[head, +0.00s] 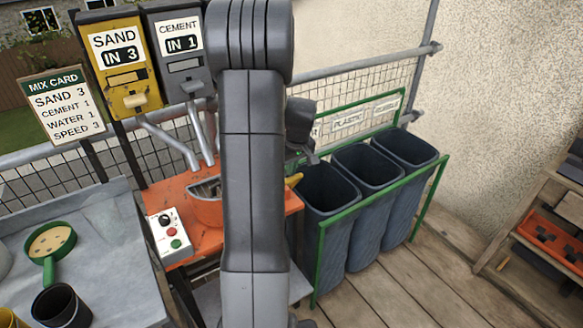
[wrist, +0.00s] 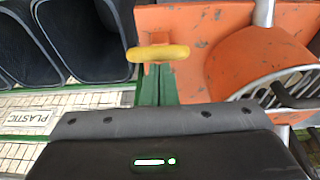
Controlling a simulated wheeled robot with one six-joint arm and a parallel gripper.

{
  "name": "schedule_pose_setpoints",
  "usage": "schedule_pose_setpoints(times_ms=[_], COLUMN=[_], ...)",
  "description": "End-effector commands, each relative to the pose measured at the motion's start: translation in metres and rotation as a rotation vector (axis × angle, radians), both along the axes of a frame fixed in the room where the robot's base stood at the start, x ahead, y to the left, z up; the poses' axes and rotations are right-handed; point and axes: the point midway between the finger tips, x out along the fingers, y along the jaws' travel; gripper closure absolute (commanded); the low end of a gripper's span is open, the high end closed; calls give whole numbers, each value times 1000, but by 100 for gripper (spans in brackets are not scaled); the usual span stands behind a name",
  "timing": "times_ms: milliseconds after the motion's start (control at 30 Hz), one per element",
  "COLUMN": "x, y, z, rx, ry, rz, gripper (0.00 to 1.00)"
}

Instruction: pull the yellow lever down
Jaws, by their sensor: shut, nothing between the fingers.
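The yellow lever (wrist: 158,53) sticks out from the orange mixer stand beside the drum and shows in the upper middle of the wrist view. In the head view only the yellow end of the lever (head: 294,180) shows, just right of my arm, which hides the rest. My gripper (head: 307,157) is shut and empty, above and a little right of the lever's end. I see no contact with the lever.
The orange mixer drum (head: 207,205) stands left of my arm, with a control box (head: 168,234) beside it. Several dark bins (head: 365,180) in a green frame (head: 382,203) stand close on the right. Sand (head: 118,65) and cement (head: 180,55) hoppers stand behind left.

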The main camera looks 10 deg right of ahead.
Motion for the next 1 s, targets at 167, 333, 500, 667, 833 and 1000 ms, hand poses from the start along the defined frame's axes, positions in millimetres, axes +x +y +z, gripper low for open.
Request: schedule_pose_setpoints(times_ms=[167, 333, 500, 667, 833, 1000], x=[-4, -7, -9, -12, -19, -28], y=[-2, -3, -4, -5, -7, -11], z=[-5, -5, -6, -10, -16, -24], rx=[10, 16, 21, 30, 46, 69], ry=[-28, -43, -58, -83, -128, -194], rz=[-2, -1, -1, -3, -2, -4], gripper=[100, 100, 100, 100, 100, 100])
